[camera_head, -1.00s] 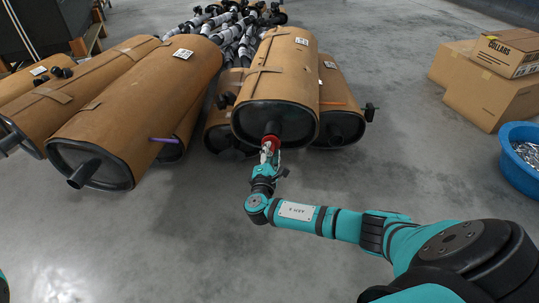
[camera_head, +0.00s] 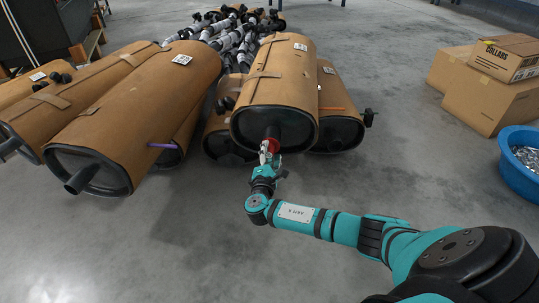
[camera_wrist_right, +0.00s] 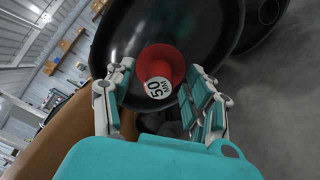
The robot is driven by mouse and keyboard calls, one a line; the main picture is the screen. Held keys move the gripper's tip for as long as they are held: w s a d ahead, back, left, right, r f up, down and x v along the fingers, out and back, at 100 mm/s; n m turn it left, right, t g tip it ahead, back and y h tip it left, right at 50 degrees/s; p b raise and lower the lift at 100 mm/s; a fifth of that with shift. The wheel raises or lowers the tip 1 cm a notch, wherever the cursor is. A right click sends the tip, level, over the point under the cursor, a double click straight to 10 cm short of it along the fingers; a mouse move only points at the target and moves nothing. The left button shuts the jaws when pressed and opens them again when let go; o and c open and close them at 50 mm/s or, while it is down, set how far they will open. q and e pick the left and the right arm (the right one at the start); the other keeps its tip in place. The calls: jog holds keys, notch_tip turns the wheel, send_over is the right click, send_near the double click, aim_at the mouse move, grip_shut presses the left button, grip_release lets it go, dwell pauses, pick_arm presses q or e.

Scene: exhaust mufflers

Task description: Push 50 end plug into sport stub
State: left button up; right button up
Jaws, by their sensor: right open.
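The sport stub is the dark pipe (camera_head: 273,131) on the front end of the brown-wrapped muffler (camera_head: 276,78) that lies on top of the middle stack. The red 50 end plug (camera_head: 274,147) sits at the stub's mouth. In the right wrist view the plug (camera_wrist_right: 162,62) shows a flared red body and a white "50 MM" label, against the black muffler end. How deep it sits is hidden. My right gripper (camera_head: 267,158) is open, with its fingers (camera_wrist_right: 162,78) on either side of the plug, apart from it. My left gripper is out of view.
More wrapped mufflers (camera_head: 140,110) lie at left, one with a purple item (camera_head: 163,145). Other mufflers (camera_head: 338,125) lie under and beside the middle one. Cardboard boxes (camera_head: 487,90) and a blue tub (camera_head: 519,180) stand at right. The floor in front is clear.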

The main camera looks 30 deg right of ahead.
jog(key=shift+s+a, duration=0.1)
jog(key=v, duration=1.1)
jog(key=shift+s+a, duration=0.25)
jog(key=shift+a, duration=0.05)
